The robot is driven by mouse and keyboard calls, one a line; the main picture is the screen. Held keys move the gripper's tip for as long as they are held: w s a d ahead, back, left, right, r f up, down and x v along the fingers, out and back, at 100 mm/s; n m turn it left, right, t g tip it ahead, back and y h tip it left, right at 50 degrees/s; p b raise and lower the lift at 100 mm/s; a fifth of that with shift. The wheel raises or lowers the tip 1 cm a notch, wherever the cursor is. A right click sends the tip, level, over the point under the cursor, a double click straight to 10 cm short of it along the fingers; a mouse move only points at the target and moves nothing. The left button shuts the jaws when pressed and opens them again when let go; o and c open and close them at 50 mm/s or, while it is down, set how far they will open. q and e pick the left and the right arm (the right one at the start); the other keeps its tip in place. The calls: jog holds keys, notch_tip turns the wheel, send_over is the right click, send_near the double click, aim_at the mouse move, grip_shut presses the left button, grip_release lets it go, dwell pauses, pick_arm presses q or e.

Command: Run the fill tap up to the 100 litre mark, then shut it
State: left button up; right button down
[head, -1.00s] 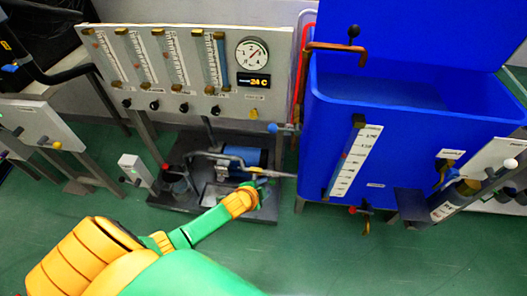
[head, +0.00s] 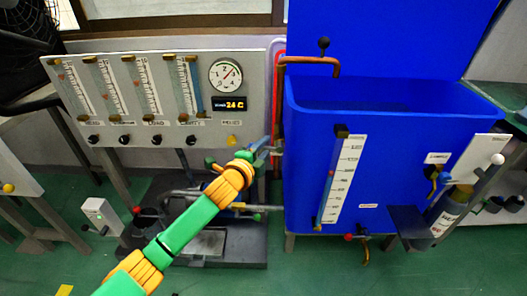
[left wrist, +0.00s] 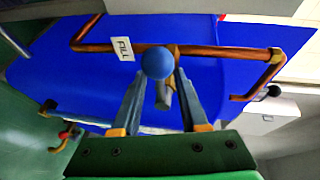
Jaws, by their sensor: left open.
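The fill tap shows in the left wrist view as a blue ball knob (left wrist: 157,62) on a brass-coloured valve, beside a white FILL label (left wrist: 123,48) and a copper pipe (left wrist: 210,54). My left gripper (left wrist: 158,72) is open, with its two fingers on either side of the knob's lower part; contact cannot be told. In the head view my left gripper (head: 264,148) is at the tank's left edge and hides most of the tap. The blue tank (head: 400,150) carries a white level scale with a sight tube (head: 340,180); its numbers are too small to read surely. My right gripper is out of view.
A copper spout (head: 310,61) with a black knob hangs over the tank's rim. A red-knobbed drain tap (head: 350,237) is at its bottom. A flowmeter panel with a gauge (head: 225,75) stands left. A pump (head: 205,205) sits below my arm.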

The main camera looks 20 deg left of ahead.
pick_arm(q)
jog(key=shift+w, duration=0.15)
grip_shut()
dwell(0.4)
jog(key=shift+f, duration=0.1)
dwell(0.9)
